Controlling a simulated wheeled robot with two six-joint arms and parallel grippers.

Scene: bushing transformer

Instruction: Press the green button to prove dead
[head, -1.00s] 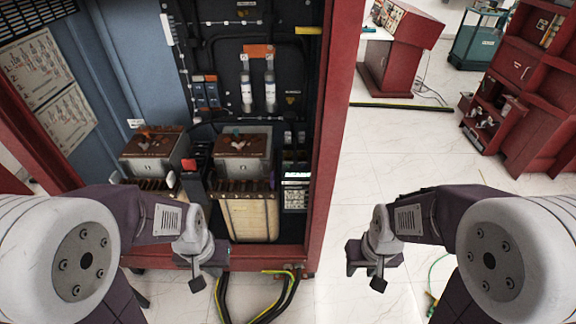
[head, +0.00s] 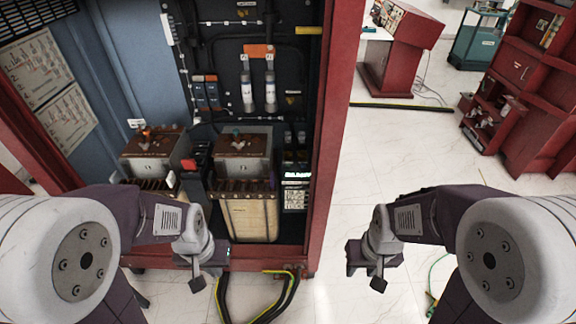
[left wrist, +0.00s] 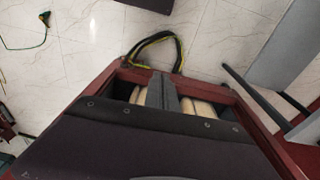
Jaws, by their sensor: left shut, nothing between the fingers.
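The open red cabinet (head: 328,110) fills the left half of the head view. I cannot make out a green button for sure; a small teal spot (head: 236,132) sits on the brown-topped right transformer block (head: 243,160). An orange spot (head: 147,132) sits on the left block (head: 150,152). A small panel with a bright white strip (head: 297,176) is at the cabinet's lower right. My left gripper (head: 197,284) is shut and empty, low before the cabinet's front edge in the picture. My right gripper (head: 378,284) looks shut and empty over the floor, right of the cabinet.
Black and yellow cables (head: 268,308) lie at the cabinet's foot. A red desk (head: 392,60) and red shelving (head: 530,95) stand behind right. The white floor between is largely clear.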

